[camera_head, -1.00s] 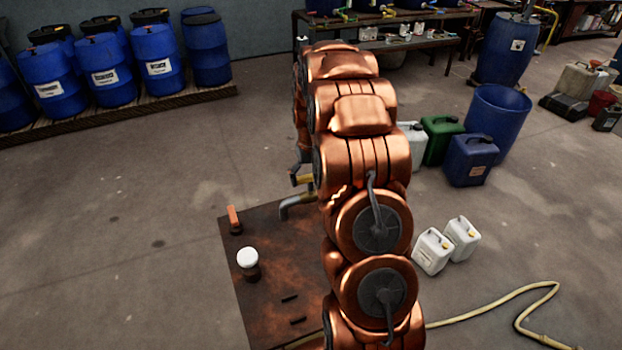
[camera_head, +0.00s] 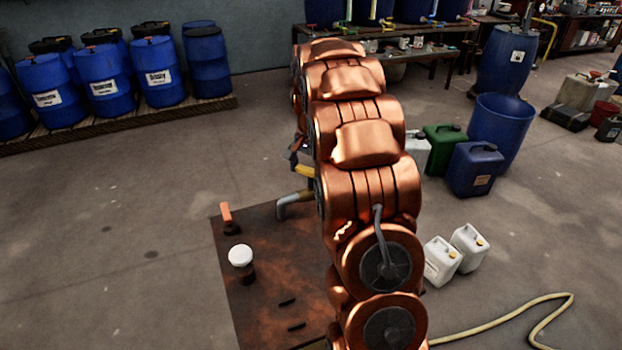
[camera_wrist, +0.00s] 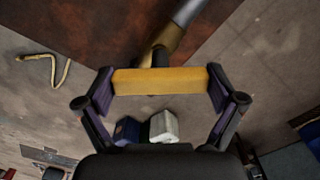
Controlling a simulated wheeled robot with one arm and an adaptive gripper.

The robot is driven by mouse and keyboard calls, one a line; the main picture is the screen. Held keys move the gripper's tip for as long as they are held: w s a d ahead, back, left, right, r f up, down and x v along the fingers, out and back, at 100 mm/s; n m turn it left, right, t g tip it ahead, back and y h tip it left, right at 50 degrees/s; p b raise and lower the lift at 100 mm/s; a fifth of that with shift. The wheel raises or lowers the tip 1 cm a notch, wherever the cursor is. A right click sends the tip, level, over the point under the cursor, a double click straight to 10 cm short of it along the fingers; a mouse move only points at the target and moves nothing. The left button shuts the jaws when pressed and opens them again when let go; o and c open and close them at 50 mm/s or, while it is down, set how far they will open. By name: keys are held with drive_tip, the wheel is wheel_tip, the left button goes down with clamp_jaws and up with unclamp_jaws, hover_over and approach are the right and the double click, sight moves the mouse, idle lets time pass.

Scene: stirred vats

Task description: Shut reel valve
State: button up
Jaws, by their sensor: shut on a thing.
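The valve's yellow bar-shaped handle (camera_wrist: 160,82) lies crosswise between the two fingers of my gripper (camera_wrist: 162,88) in the wrist view. The fingers are shut on its two ends. Behind the handle, a brass-coloured valve body (camera_wrist: 168,38) joins a grey pipe (camera_wrist: 190,10). In the head view, the bent grey pipe (camera_head: 292,203) rises at the far edge of a rusty plate (camera_head: 262,290), and a yellow part (camera_head: 305,171) shows above it. My copper-coloured arm hides most of the valve and gripper there.
An orange upright piece (camera_head: 226,214) and a white-capped jar (camera_head: 240,256) stand on the plate. White canisters (camera_head: 441,262), a blue canister (camera_head: 475,168) and a pale hose (camera_head: 510,313) are to the right. Blue drums (camera_head: 104,77) stand at back left. Floor left of the plate is clear.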

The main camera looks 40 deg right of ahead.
sight(311, 169)
drive_tip(key=m+b, duration=0.1)
drive_tip(key=m, duration=0.2)
drive_tip(key=shift+f+m, duration=0.1)
drive_tip(key=shift+m, duration=0.3)
drive_tip(key=shift+m+b, duration=0.7)
drive_tip(key=shift+m, duration=1.1)
drive_tip(key=o, duration=0.8)
drive_tip(key=shift+r, duration=0.2)
wheel_tip(311, 169, up, 10)
drive_tip(key=shift+r, duration=0.9)
